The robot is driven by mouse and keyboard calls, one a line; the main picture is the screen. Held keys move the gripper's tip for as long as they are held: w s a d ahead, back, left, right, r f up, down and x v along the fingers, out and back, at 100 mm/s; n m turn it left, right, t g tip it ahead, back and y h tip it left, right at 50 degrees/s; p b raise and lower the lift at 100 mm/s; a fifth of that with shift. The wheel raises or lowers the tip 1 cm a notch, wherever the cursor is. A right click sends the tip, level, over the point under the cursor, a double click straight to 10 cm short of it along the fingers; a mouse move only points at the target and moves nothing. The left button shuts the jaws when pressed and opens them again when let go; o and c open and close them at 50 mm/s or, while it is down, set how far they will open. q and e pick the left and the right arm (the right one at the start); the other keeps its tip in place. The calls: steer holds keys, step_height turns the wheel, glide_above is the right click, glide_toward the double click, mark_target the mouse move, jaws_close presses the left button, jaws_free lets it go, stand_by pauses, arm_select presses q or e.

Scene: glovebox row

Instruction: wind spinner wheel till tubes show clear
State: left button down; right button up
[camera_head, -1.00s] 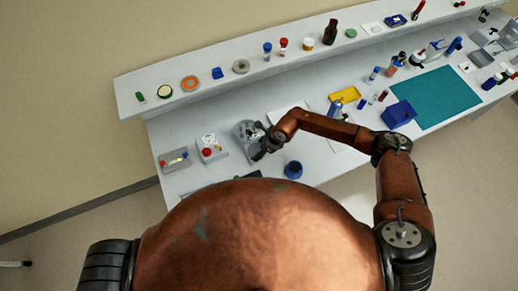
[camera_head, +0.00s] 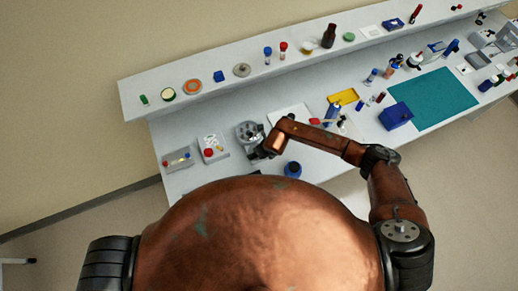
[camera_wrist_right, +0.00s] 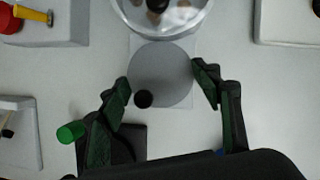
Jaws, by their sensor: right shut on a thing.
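The spinner (camera_head: 248,131) stands on the bench in the head view, a grey round device. In the right wrist view its grey wheel (camera_wrist_right: 165,72) is a flat disc with a black knob (camera_wrist_right: 144,99) at its lower left edge. Above the wheel, a clear-rimmed round chamber (camera_wrist_right: 205,12) is cut off by the frame; the tubes' contents cannot be made out. My right gripper (camera_wrist_right: 161,85), also in the head view (camera_head: 258,152), has its two dark green fingers at opposite sides of the wheel, shut on it. My left gripper is out of view.
A tray (camera_head: 177,160) and a white box with a red knob (camera_head: 213,149) stand left of the spinner. A white sheet (camera_head: 292,113) lies behind. A raised shelf (camera_head: 215,92) runs along the back.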

steer(key=m, duration=0.2)
steer(key=m+h, duration=0.1)
steer(key=shift+s+a+f, duration=0.2)
steer(key=shift+s, duration=0.05)
steer(key=m+h+b, duration=0.1)
steer(key=m, duration=0.1)
steer(key=shift+a+f+m+t, duration=0.1)
steer(key=shift+m+t, duration=0.2)
steer(key=shift+t, duration=0.1)
steer(key=m+b, duration=0.1)
steer(key=m, duration=0.1)
steer(key=m+h+b, duration=0.1)
steer(key=m, duration=0.1)
steer(key=shift+a+h+b, duration=0.15)
steer(key=shift+h+b, duration=0.15)
steer(key=shift+m+h+b, duration=0.5)
steer(key=shift+m+b, duration=0.25)
steer(key=shift+m, duration=0.75)
